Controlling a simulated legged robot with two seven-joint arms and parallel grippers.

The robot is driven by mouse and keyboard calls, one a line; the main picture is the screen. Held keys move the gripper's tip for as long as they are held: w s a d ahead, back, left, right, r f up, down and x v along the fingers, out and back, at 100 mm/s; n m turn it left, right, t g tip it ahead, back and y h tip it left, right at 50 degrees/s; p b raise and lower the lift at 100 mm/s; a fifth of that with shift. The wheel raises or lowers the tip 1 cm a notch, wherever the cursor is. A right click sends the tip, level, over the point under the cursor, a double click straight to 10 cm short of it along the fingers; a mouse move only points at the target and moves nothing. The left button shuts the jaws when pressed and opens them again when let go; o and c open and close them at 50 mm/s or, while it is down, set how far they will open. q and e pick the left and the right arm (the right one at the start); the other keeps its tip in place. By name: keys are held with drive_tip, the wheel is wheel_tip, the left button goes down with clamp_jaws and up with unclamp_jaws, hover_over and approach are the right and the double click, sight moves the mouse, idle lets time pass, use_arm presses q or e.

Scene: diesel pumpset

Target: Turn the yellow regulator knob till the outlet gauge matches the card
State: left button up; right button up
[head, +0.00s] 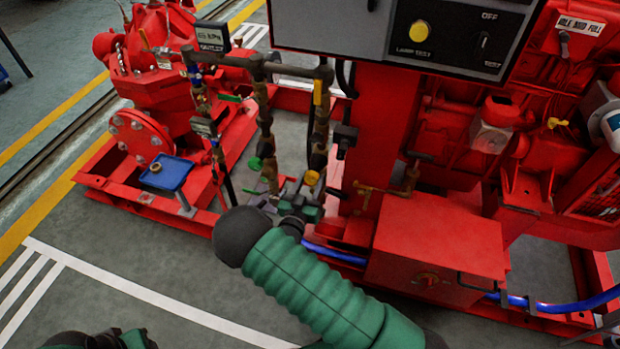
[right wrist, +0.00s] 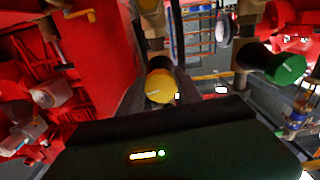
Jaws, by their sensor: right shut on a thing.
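The yellow regulator knob (head: 312,178) sits low among the pipes, left of the red column. It shows end-on in the right wrist view (right wrist: 160,88). My right gripper (head: 303,196) is at this knob, and its dark fingers flank the knob in the wrist view (right wrist: 163,84). It is shut on the knob. A dark-framed sign (head: 212,37) with small lettering, apparently in kPa, stands at the upper left and may be the card. A small dark gauge-like part (head: 207,126) is below it; I cannot read it. My left gripper is not clearly seen.
A green knob (right wrist: 287,68) is right of the yellow one in the wrist view. Pipes (head: 265,120) rise close behind. A red box (head: 436,245) and blue hose (head: 560,306) lie to the right. A blue tray (head: 168,172) stands left. The floor in front is clear.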

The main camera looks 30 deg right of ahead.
drive_tip(key=shift+w+r+n, duration=0.1)
drive_tip(key=shift+r+n, duration=0.25)
drive_tip(key=shift+n, duration=0.15)
drive_tip(key=shift+p, duration=0.3)
drive_tip(key=o, duration=1.2)
drive_tip(key=shift+o, duration=0.8)
drive_tip(key=shift+f, duration=0.15)
drive_tip(key=shift+f, duration=0.2)
